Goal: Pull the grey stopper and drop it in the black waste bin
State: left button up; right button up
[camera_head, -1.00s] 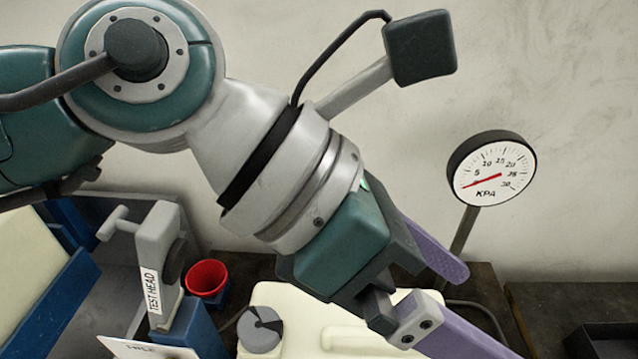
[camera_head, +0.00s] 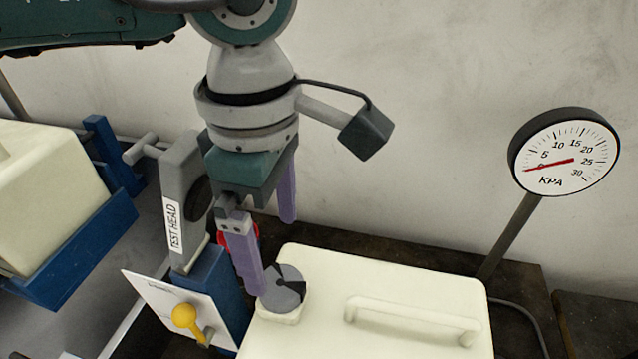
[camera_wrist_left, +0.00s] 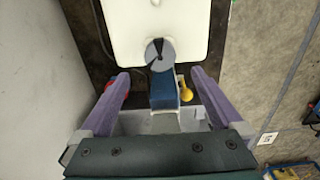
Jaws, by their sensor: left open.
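The black waste bin cannot be made out. My right gripper is not in view.
A grey test head (camera_head: 180,200) on a blue block (camera_head: 222,285) stands close left of the gripper. A red cup (camera_head: 254,238) is partly hidden behind a finger. A pressure gauge (camera_head: 565,160) stands right.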

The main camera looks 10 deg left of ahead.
aim_at(280, 282)
pick_arm(q)
jog(key=shift+f, duration=0.1)
notch_tip(280, 282, down, 8)
jog(key=b, duration=0.6)
jog(key=shift+r, duration=0.2)
jog(key=shift+f+b, duration=0.3)
jog(key=shift+b, duration=0.3)
jog(key=shift+b, duration=0.35)
jog(key=shift+c, duration=0.4)
grip_shut()
dwell(0.6)
jog(key=shift+r, duration=0.2)
